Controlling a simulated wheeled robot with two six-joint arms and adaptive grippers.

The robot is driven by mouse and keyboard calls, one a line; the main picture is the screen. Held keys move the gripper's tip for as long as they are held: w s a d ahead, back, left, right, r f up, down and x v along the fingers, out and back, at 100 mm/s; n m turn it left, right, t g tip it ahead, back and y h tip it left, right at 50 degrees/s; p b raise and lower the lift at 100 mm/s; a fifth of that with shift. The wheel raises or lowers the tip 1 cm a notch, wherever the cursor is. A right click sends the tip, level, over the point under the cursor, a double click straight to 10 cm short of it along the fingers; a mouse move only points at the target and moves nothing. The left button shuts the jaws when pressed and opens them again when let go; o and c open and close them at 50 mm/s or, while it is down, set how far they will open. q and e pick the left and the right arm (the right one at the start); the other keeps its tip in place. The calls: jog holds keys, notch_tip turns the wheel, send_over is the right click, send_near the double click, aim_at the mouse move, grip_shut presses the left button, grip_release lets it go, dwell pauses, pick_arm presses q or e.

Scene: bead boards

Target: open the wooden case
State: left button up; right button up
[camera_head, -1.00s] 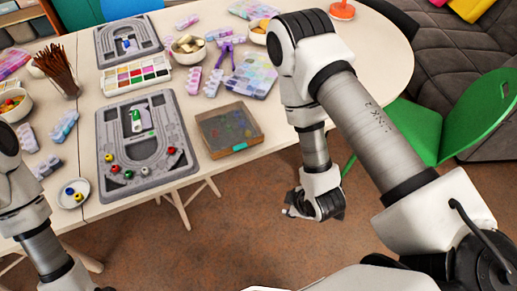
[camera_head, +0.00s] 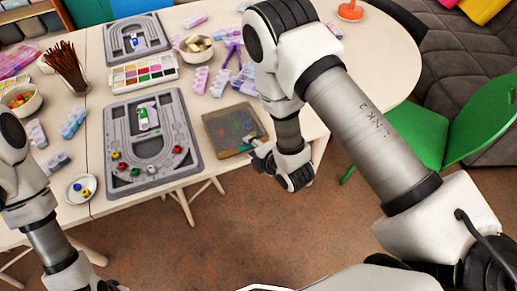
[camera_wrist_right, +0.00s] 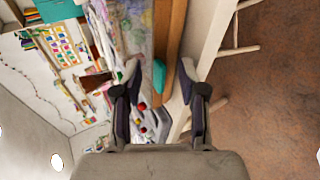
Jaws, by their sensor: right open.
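The wooden case (camera_head: 232,127) lies flat on the table near its front edge, with its see-through lid down. Its teal clasp is on the front side; in the right wrist view the clasp (camera_wrist_right: 159,75) shows against the brown wooden wall (camera_wrist_right: 173,38). My right gripper (camera_head: 259,152) is open and empty at the case's front right corner. In the wrist view its two fingertips (camera_wrist_right: 158,84) stand on either side of the clasp; I cannot tell whether they touch it. My left arm shows at the left, but its gripper is out of view.
A grey bead board (camera_head: 107,169) with several beads lies left of the case, and another board (camera_head: 113,46) lies behind. A paint box (camera_head: 143,73), bowls (camera_head: 197,46) and a small plate (camera_head: 81,202) are also on the table. A green chair (camera_head: 420,133) stands at right.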

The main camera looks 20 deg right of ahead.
grip_shut()
jog(key=r+p, duration=0.2)
jog(key=r+g+p, duration=0.1)
jog(key=p, duration=0.2)
jog(key=shift+w+r+g, duration=0.3)
jog(key=shift+w+r, duration=0.05)
jog(key=shift+w, duration=0.05)
jog(key=shift+r+p, duration=0.1)
jog(key=shift+p, duration=0.3)
